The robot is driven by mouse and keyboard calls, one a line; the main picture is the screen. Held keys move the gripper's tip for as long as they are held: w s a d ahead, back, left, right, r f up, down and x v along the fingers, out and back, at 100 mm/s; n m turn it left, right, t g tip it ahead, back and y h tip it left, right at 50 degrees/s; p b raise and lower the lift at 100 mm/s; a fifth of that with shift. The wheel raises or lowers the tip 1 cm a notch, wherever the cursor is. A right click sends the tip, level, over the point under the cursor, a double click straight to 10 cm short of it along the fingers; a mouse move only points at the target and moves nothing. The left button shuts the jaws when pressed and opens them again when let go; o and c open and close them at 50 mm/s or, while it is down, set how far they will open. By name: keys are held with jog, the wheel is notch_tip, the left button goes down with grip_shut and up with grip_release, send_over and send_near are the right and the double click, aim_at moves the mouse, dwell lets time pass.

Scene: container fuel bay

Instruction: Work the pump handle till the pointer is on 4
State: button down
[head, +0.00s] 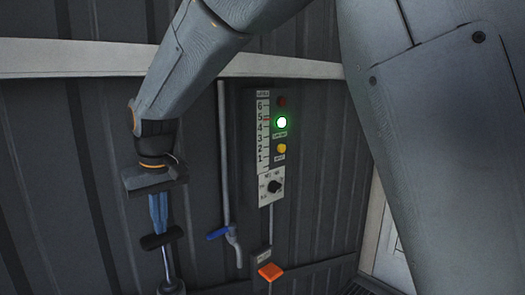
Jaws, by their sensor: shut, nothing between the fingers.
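The pump handle is most likely the black crossbar (161,239) on a metal rod, at the lower left in the head view. My gripper (159,228) points down right above the crossbar, with its blue fingers together and nothing between them. The fingertips meet or overlap the bar in the picture; I cannot tell whether they touch it. The gauge (263,135) is a white upright scale numbered 1 to 6 on a dark wall panel. A small reddish mark, perhaps the pointer, shows near 5, but it is too small to read surely.
A pipe with a blue lever (217,234) stands between handle and panel. An orange piece (270,271) is below.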

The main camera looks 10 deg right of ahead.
aim_at(165, 254)
jog(key=shift+f+b, duration=1.95)
jog(key=shift+f, duration=3.4)
notch_tip(165, 254, up, 12)
jog(key=p, duration=0.9)
jog(key=shift+f+b, duration=2.25)
jog(key=shift+f, duration=3.65)
notch_tip(165, 254, up, 12)
jog(key=p, duration=0.8)
jog(key=shift+f, duration=0.1)
